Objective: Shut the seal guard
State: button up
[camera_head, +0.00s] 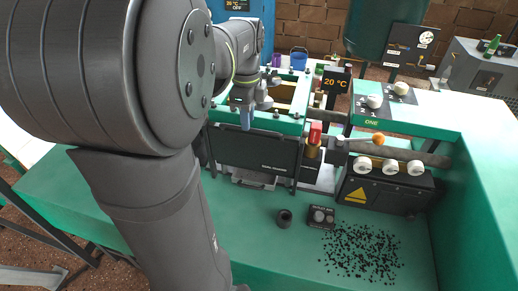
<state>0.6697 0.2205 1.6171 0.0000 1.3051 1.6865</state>
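A green-framed machine (291,126) stands in the middle of the bench, with an open top that shows a yellowish inside. A dark flat panel (262,157) with small pale lettering too small to read covers its front; it may be the seal guard, but I cannot tell for certain. My gripper (246,122) points down just in front of the panel's upper left edge. A blue piece shows at its tip; I cannot tell whether it is a fingertip or something held, or whether the tip touches the panel. My arm hides the left side of the machine.
A red-capped brass valve (314,138) stands right of the panel. A black box with white knobs (385,190) sits farther right.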

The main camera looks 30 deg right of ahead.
jog(key=shift+r, duration=2.55)
jog(key=shift+f, duration=3.7)
